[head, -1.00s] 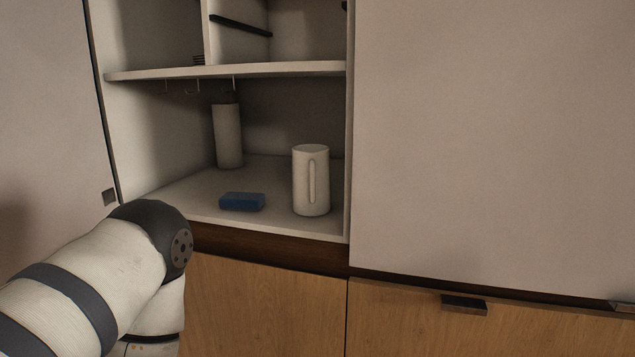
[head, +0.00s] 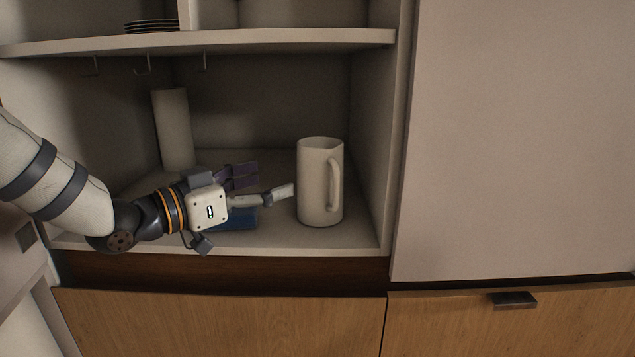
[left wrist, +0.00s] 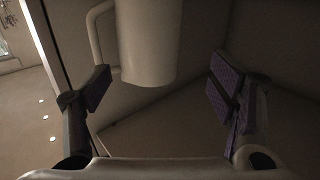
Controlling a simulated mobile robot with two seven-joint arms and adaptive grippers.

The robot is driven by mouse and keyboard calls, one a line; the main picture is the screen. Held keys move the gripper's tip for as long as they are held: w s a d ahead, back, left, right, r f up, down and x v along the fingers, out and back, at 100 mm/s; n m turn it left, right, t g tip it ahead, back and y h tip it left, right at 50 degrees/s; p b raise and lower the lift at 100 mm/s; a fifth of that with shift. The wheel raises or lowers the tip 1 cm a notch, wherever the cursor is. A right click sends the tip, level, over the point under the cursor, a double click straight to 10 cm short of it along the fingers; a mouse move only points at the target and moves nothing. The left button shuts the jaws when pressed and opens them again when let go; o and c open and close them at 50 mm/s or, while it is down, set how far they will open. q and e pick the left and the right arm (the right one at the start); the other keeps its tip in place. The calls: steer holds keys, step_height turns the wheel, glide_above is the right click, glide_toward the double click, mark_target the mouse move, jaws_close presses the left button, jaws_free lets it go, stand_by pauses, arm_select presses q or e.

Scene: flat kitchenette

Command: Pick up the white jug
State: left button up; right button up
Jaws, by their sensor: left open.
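The white jug (head: 312,185) stands upright on the cupboard's lower shelf, near its right wall, with its handle on the right side. My left gripper (head: 268,183) is open and empty, just left of the jug and pointing toward it, with a small gap between. In the left wrist view the jug (left wrist: 149,40) appears ahead, between the two spread fingers (left wrist: 160,90) and beyond their tips, with its handle on the left. My right gripper is not in view.
A blue sponge (head: 239,219) lies behind or below my gripper, partly hidden. A white cylinder (head: 173,130) stands at the back left. An upper shelf (head: 270,40) with hooks hangs above. The cupboard's right wall (head: 390,150) is close to the jug.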

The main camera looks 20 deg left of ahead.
mark_target(319, 160)
arm_select(q)
steer(key=x, duration=0.7)
steer(key=d+r+x, duration=0.1)
steer(key=x, duration=0.3)
steer(key=shift+s+d+b, duration=0.2)
steer(key=shift+d+b, duration=0.05)
steer(key=shift+b, duration=0.1)
steer(key=shift+r, duration=0.2)
steer(key=shift+s, duration=0.1)
steer(key=c, duration=1.3)
steer(key=shift+r, duration=0.2)
steer(key=shift+c, duration=0.7)
